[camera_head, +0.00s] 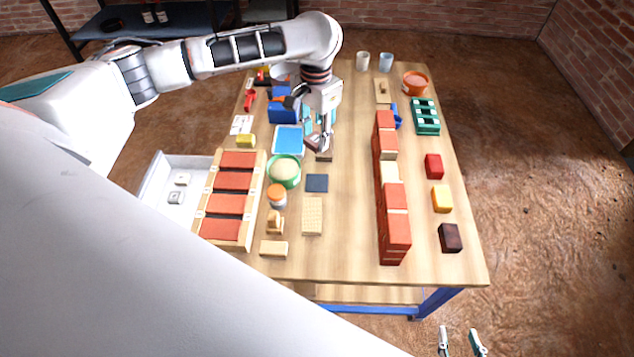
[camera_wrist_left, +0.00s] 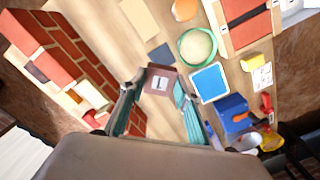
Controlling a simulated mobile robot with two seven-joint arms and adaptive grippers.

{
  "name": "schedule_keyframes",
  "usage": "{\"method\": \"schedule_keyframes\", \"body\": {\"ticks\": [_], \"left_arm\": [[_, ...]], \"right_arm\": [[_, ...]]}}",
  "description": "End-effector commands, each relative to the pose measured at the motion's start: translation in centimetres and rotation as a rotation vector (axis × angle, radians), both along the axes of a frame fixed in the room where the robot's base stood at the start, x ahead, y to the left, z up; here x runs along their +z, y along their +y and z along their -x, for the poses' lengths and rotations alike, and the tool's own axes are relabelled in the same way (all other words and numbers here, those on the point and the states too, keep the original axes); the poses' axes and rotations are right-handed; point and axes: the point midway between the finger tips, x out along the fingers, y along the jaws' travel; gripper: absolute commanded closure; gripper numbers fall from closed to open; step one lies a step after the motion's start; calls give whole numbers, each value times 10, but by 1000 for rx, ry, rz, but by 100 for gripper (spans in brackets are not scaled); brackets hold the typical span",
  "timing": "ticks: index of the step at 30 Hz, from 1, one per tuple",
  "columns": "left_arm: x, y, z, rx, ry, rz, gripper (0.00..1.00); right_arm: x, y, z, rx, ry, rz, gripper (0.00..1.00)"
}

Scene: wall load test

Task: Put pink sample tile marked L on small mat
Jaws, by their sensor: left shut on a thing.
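My left gripper (camera_head: 321,143) is above the middle of the table, shut on the pink sample tile (camera_head: 324,156). In the left wrist view the tile (camera_wrist_left: 161,80) looks dull pink-brown with a pale label; its letter is too small to read surely. The small mat, a dark blue square (camera_head: 317,183), lies bare on the table just nearer than the tile; it also shows in the left wrist view (camera_wrist_left: 160,53). The tile is apart from the mat. My right gripper (camera_head: 460,342) is open and empty beyond the table's front edge.
A brick wall (camera_head: 393,225) stands right of the mat. A green-rimmed bowl (camera_head: 284,171), an orange-lidded jar (camera_head: 277,196) and a blue tray (camera_head: 288,140) are on the left. Bare table separates mat and wall.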

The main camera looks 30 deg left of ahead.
Motion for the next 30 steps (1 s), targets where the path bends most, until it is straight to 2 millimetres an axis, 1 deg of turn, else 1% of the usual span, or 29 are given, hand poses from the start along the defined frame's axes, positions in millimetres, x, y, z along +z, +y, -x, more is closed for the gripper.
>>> {"method": "schedule_keyframes", "body": {"ticks": [1, 4, 7, 10, 15, 21, 25, 30], "left_arm": [[5, 2, -8, -12, -2, 3, 86], [11, 6, -16, -34, -3, 6, 86], [3, 7, -19, -43, 0, 9, 86], [-18, 7, -18, -46, 4, 10, 86], [-63, 7, -17, -45, 7, 10, 86], [-110, 7, -17, -44, 7, 10, 86], [-127, 7, -17, -44, 3, 10, 86], [-132, 7, -19, -45, -2, 8, 86]], "right_arm": [[-1, 0, 0, 1, 0, 1, 60], [-1, 0, 0, 0, 1, 1, 60], [-6, 0, 2, 1, 5, 3, 60], [-16, -1, 4, 3, 12, 9, 60], [-33, -5, 6, 5, 21, 28, 60], [-38, -12, -4, 3, 0, 48, 60], [-41, -14, -6, 4, -3, 57, 60], [-42, -14, -6, 8, -2, 62, 60]]}}
